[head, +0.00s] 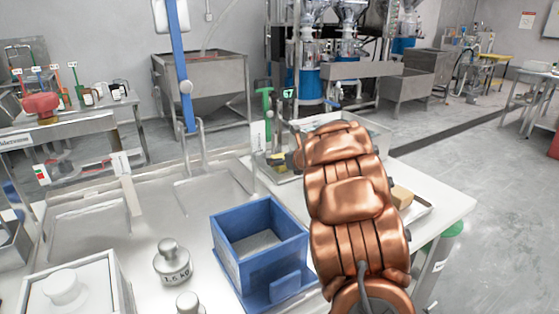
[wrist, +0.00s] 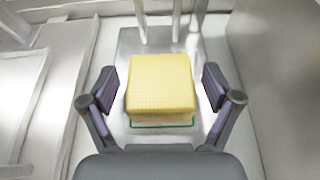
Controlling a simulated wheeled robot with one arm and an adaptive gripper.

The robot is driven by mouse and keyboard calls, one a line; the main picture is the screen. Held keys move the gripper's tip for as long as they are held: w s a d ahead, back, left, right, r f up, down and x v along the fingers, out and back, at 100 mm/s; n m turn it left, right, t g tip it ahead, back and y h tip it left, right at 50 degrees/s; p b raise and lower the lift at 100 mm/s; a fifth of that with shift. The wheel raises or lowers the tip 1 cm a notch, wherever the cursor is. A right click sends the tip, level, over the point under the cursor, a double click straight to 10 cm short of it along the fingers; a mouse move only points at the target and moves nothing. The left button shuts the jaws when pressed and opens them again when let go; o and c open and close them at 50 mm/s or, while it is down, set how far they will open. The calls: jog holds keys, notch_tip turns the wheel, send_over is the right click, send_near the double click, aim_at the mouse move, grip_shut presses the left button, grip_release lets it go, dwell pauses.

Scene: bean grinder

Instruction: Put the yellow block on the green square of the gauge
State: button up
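In the wrist view, the yellow block (wrist: 161,85) sits over the green square (wrist: 160,126), with only a thin green edge showing along its near side. The grey metal plate of the gauge (wrist: 130,45) lies around it. My gripper (wrist: 160,90) is open, with one finger on each side of the block and a gap between each pad and the block. Whether the block rests fully flat is hard to tell from above. In the head view my copper arm hides the gripper and most of that spot.
In the head view, a blue open box (head: 262,262) stands left of my arm, beside a metal weight (head: 172,262). A tan block (head: 402,197) lies in a tray on the right. In the wrist view, upright posts (wrist: 195,15) stand behind the block.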

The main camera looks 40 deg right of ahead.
dwell(0.3)
jog(key=shift+r+p, duration=0.2)
jog(key=shift+p, duration=0.1)
jog(key=shift+v, duration=6)
jog(key=shift+f, duration=0.15)
